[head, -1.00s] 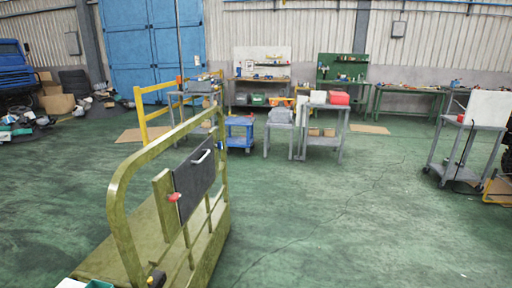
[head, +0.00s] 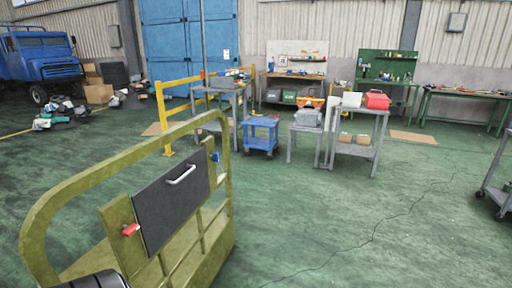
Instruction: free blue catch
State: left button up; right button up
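An olive-yellow metal frame with a curved top rail (head: 110,170) stands close in front of me at the left. It carries a dark panel (head: 172,205) with a pale bar handle (head: 181,175). A small blue catch (head: 215,157) sits at the panel's upper right edge, by the frame's post. A red catch (head: 131,229) sits at the panel's lower left, on an olive post. The panel appears flat within the frame. Neither of my grippers can be made out. A dark rounded shape shows at the bottom left edge; I cannot tell what it is.
Behind the frame are a yellow barrier (head: 160,117), a blue cart (head: 261,134) and a grey table (head: 355,150) with a red box (head: 377,99). A blue truck (head: 45,62) stands at the far left.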

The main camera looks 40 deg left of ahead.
aim_at(215, 156)
jog(key=z, duration=0.05)
jog(key=i, duration=2.55)
jog(key=u, duration=0.6)
jog(key=i, duration=1.35)
jog(key=u, duration=1.9)
jog(key=i, duration=1)
jog(key=u, duration=0.7)
